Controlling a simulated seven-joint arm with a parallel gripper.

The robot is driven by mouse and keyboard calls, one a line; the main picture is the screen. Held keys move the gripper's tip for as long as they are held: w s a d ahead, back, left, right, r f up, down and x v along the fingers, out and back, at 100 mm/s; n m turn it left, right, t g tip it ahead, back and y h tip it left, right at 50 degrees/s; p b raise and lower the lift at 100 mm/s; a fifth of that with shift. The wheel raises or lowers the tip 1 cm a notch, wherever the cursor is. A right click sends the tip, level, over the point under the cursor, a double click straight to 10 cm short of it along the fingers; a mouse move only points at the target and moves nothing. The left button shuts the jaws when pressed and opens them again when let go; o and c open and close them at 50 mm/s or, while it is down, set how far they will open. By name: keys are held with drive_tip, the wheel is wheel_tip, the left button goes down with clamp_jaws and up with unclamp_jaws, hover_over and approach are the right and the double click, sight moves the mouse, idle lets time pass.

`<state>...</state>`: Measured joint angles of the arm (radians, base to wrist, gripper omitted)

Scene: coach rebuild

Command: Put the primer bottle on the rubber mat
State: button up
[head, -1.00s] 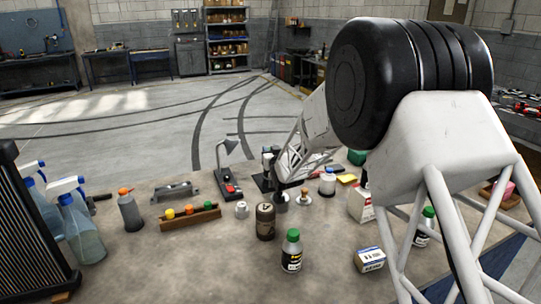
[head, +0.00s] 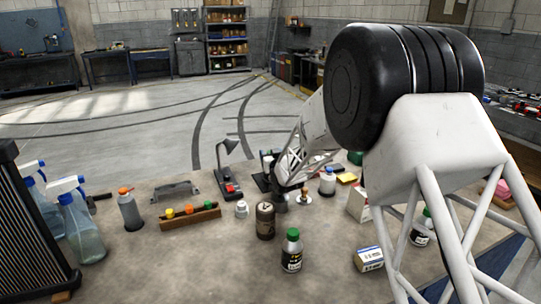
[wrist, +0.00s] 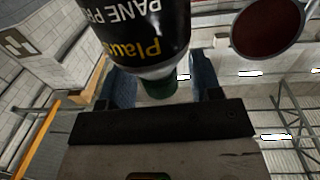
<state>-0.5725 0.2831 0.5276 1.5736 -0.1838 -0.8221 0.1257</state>
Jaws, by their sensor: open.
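In the wrist view a bottle (wrist: 135,22) with a black label, reading in part "PANE PR", hangs large from the top, inverted. Its green cap (wrist: 160,88) shows between the two spread fingers of my gripper (wrist: 164,85), with no clear grip on it. In the head view my gripper (head: 281,199) is small and dark, low over the bench behind a brown bottle; its fingers are not clear. A green-capped, black-labelled bottle (head: 292,252) stands upright nearer the front. A similar bottle (head: 420,232) stands partly behind my arm. A dark flat patch (head: 260,183) behind the gripper may be the rubber mat.
The brown bottle (head: 265,221) and a small white pot (head: 241,209) stand close by. A wooden rack (head: 188,217) with coloured caps, spray bottles (head: 82,232) and a radiator are left. A small box (head: 368,259) lies at right.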

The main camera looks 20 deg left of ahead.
drive_tip(key=shift+r, duration=0.15)
drive_tip(key=shift+v, duration=1.05)
wheel_tip(320, 180, up, 7)
drive_tip(key=shift+s+d, duration=0.3)
drive_tip(key=shift+d, duration=0.1)
